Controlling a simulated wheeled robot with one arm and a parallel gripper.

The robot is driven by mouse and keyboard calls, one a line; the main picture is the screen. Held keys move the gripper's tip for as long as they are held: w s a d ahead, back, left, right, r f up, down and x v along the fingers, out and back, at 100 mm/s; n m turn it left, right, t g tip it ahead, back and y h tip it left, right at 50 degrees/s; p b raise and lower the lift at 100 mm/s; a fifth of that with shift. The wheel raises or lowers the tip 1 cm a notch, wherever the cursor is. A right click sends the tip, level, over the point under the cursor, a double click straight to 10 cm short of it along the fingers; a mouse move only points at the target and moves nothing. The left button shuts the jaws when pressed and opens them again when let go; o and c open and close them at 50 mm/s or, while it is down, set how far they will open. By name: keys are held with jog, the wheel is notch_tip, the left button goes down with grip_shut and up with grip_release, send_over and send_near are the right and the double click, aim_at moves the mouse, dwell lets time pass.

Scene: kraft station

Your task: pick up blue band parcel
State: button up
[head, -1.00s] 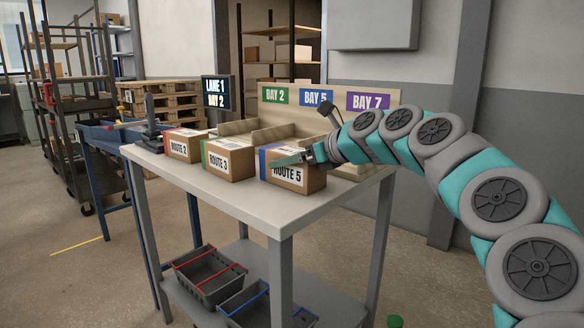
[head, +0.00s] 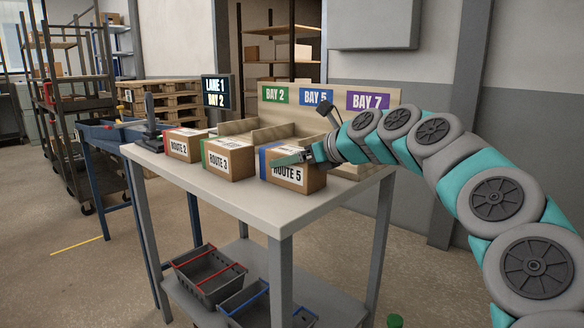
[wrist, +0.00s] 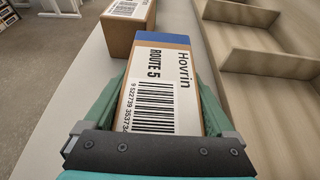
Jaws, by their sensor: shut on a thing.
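The blue band parcel (head: 292,172) is a brown cardboard box with a blue strip on its left edge and a white ROUTE 5 label. It stands on the table at the right end of a row of parcels. My gripper (head: 296,158) is over it, its jaws shut on the box. In the wrist view, my gripper's green fingers (wrist: 161,100) press on both sides of the parcel (wrist: 160,55), and its label with "Hovrin" and a barcode faces the camera. I see no clear gap between the parcel and the tabletop.
The ROUTE 3 parcel (head: 228,160) with a green band stands just left, and the ROUTE 2 parcel (head: 184,146) with a red band beyond it. Wooden bays (head: 262,135) under BAY 2, BAY 5 and BAY 7 signs line the table's back. Grey crates (head: 208,275) sit on the lower shelf.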

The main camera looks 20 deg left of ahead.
grip_shut()
jog(key=shift+r, duration=0.1)
